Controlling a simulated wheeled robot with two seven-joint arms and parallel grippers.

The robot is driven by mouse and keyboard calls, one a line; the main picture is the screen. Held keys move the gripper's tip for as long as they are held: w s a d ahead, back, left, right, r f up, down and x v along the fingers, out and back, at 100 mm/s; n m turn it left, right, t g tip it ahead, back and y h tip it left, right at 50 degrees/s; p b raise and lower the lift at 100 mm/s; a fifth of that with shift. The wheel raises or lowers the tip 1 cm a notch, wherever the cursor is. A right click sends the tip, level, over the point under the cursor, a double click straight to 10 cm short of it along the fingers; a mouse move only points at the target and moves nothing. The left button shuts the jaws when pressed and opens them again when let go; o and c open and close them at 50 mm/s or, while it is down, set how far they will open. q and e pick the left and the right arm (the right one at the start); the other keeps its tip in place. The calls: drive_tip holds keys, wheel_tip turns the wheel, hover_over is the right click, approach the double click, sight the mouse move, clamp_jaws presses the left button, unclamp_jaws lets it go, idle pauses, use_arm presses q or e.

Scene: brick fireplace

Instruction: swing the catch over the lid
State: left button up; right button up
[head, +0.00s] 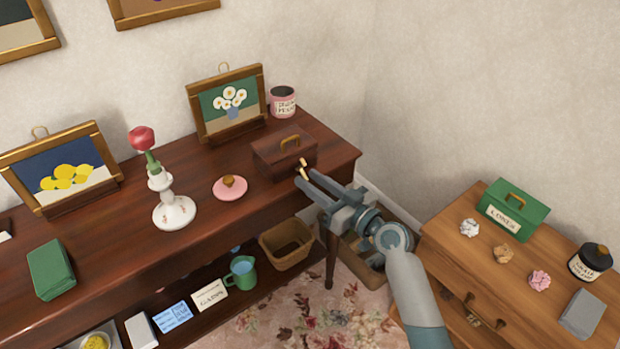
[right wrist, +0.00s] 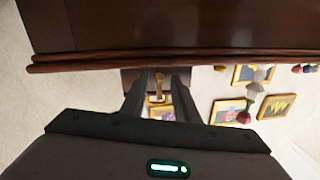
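The dark brown lidded box (head: 280,158) stands near the right end of the dark sideboard, with its lid down and a brass handle on top. A small brass catch (head: 303,166) shows on the box's right front side; its exact angle is hard to make out. My right gripper (head: 306,179) is just in front of the catch, its fingers apart. In the right wrist view the box (right wrist: 130,78) appears upside down beyond the fingers (right wrist: 157,88), with brass between them. I cannot tell whether a finger touches it. My left gripper is not in view.
A low wooden cabinet (head: 460,262) with a green box (head: 511,209) stands at right.

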drive_tip(key=shift+w+a, duration=0.35)
clamp_jaws()
